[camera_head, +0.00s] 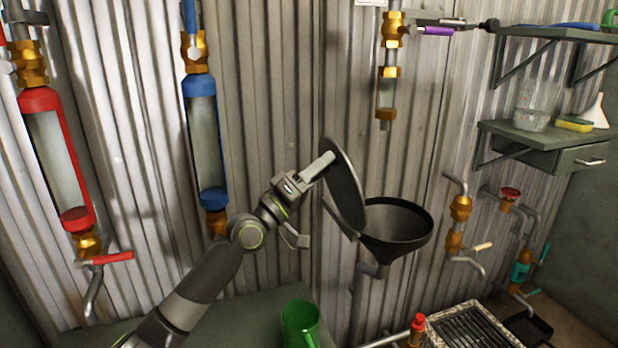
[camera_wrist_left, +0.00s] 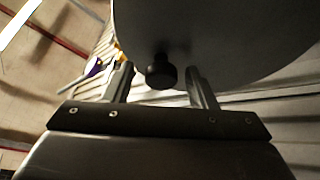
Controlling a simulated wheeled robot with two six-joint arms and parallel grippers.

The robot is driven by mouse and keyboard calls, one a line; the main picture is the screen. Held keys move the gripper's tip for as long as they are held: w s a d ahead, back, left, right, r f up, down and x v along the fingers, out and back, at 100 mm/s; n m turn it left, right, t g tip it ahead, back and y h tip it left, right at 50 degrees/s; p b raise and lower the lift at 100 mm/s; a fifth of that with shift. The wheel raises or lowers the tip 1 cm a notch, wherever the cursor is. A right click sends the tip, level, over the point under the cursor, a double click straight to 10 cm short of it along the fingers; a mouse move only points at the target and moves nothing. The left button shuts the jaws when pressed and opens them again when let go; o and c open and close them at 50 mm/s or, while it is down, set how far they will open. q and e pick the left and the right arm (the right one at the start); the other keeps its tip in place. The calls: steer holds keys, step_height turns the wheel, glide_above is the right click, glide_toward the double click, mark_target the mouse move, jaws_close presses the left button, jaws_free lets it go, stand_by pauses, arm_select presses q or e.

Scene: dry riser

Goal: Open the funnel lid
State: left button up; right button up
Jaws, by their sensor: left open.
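The dark funnel (camera_head: 397,245) is mounted on a pipe at the corrugated wall, its round mouth uncovered. Its round lid (camera_head: 347,188) stands raised, nearly upright, at the funnel's left side. My left gripper (camera_head: 328,160) is at the upper left face of the lid. In the left wrist view the lid (camera_wrist_left: 225,35) fills the upper part, with a dark round knob (camera_wrist_left: 161,72) near its edge. The open fingers of my left gripper (camera_wrist_left: 160,88) are on either side of the knob, with gaps visible. My right gripper is not in view.
A green mug (camera_head: 300,325) stands on a surface below the left arm. Red (camera_head: 55,160) and blue (camera_head: 205,140) cylinders hang on the wall at left. A valve pipe (camera_head: 387,85) hangs above the funnel. A grate (camera_head: 470,328) and shelves (camera_head: 540,135) are at right.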

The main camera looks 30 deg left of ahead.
arm_select(q)
steer(key=b+v, duration=0.3)
steer(key=v, duration=1.4)
steer(key=shift+s, duration=0.15)
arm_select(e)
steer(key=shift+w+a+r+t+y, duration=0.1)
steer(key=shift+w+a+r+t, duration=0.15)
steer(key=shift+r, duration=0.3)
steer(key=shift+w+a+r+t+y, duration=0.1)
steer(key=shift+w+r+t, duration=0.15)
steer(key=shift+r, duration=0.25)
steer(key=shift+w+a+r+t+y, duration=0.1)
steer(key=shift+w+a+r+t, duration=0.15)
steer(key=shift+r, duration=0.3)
arm_select(q)
steer(key=shift+a, duration=0.1)
steer(key=shift+f, duration=0.15)
